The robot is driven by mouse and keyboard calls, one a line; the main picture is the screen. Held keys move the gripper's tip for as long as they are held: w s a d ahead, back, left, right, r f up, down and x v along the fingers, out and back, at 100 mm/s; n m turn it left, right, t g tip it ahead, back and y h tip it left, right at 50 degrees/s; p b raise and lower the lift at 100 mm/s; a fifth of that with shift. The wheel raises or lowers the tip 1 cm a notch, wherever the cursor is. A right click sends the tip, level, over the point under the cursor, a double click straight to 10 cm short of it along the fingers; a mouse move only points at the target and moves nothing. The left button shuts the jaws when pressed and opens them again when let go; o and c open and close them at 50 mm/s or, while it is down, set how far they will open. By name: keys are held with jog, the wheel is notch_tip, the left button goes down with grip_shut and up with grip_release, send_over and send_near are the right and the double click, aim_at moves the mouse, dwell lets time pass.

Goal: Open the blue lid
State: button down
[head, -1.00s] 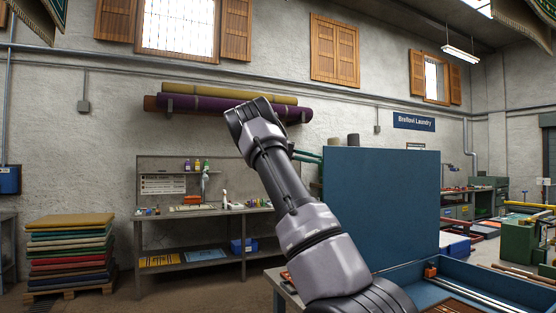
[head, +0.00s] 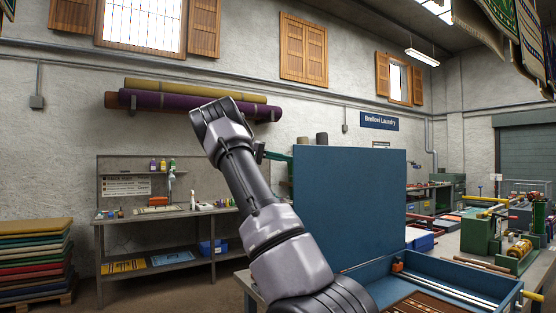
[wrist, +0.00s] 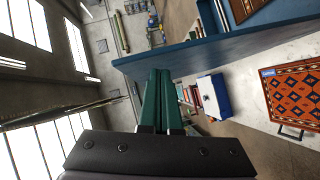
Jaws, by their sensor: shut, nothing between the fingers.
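The blue lid (head: 350,205) stands upright, open, at the back of the blue scrubber box (head: 385,271) in the head view. In the wrist view the lid (wrist: 215,47) shows as a long blue panel across the top right. My gripper's green fingers (wrist: 160,73) are together with nothing between them. Their tips are close to the lid's edge in the wrist view; I cannot tell whether they touch. In the head view the gripper (head: 284,157) is at the lid's upper left edge, its tips seemingly hidden behind the lid.
A patterned rug (head: 425,304) lies in the open box. A workbench (head: 170,216) stands by the back wall, with rolled rugs (head: 190,105) above it. A stack of folded rugs (head: 32,255) is at left. Green machinery (head: 480,232) stands at right.

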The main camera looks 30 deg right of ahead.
aim_at(302, 146)
jog(key=w+a, duration=0.5)
jog(key=a, duration=0.6)
jog(key=s+d+r+n+t+h, duration=0.1)
jog(key=s+d+n, duration=0.1)
jog(key=d, duration=0.4)
jog(key=s+d+r+n+t+h, duration=0.1)
jog(key=s+d+r+n+h, duration=0.1)
jog(key=d, duration=0.4)
jog(key=s+d+r+n+t+h, duration=0.1)
jog(key=s+d+n, duration=0.1)
jog(key=d, duration=0.4)
jog(key=shift+s+d+r+n+t, duration=0.1)
jog(key=shift+d+r+n+t, duration=0.1)
jog(key=shift+r+n+t, duration=0.2)
jog(key=shift+s, duration=0.25)
